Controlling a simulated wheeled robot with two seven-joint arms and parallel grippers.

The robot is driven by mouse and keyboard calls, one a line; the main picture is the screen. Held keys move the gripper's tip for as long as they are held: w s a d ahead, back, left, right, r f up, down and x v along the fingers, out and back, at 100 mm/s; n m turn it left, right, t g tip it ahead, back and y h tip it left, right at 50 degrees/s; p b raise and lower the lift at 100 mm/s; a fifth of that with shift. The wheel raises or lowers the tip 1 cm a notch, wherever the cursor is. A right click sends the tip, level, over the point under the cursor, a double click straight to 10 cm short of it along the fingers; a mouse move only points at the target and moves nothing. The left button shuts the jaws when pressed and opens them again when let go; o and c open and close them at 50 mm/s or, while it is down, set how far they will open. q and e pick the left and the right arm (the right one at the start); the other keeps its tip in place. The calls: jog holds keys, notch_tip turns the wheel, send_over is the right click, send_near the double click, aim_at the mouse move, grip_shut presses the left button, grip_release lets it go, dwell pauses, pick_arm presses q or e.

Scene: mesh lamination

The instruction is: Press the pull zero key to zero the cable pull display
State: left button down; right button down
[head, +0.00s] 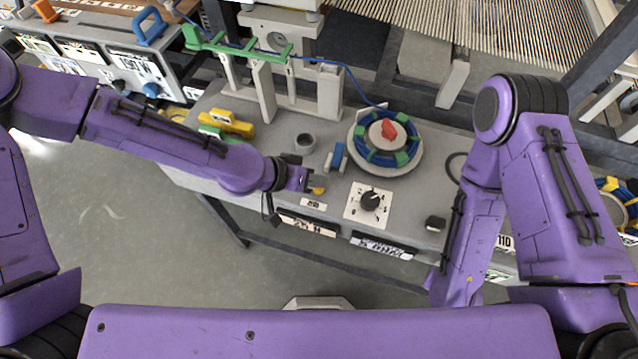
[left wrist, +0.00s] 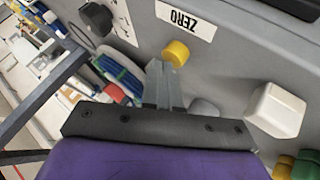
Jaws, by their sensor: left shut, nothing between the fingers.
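The yellow round key (head: 317,191) stands on the grey bench top beside a small white label (head: 313,203). In the left wrist view the key (left wrist: 176,53) is just beyond my fingertips, and its label reads ZERO (left wrist: 186,18). My left gripper (head: 305,183) is shut and empty, with its fingertips (left wrist: 160,72) close to the key. I cannot tell whether they touch it. Display plates (head: 307,224) and (head: 383,247) sit on the bench's front face; their text is too small to read surely. My right gripper is not in view.
A black dial on a white plate (head: 368,201) is right of the key. A round blue-and-green cable ring with a red knob (head: 389,131) lies behind it.

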pick_arm(q)
jog(key=shift+f, duration=0.25)
jog(key=shift+r, duration=0.15)
jog(key=shift+r+p, duration=0.75)
jog(key=shift+r, duration=0.1)
notch_tip(320, 180, up, 5)
jog(key=p, duration=0.4)
jog(key=shift+p, duration=0.35)
jog(key=shift+s+f, duration=0.1)
dwell(0.5)
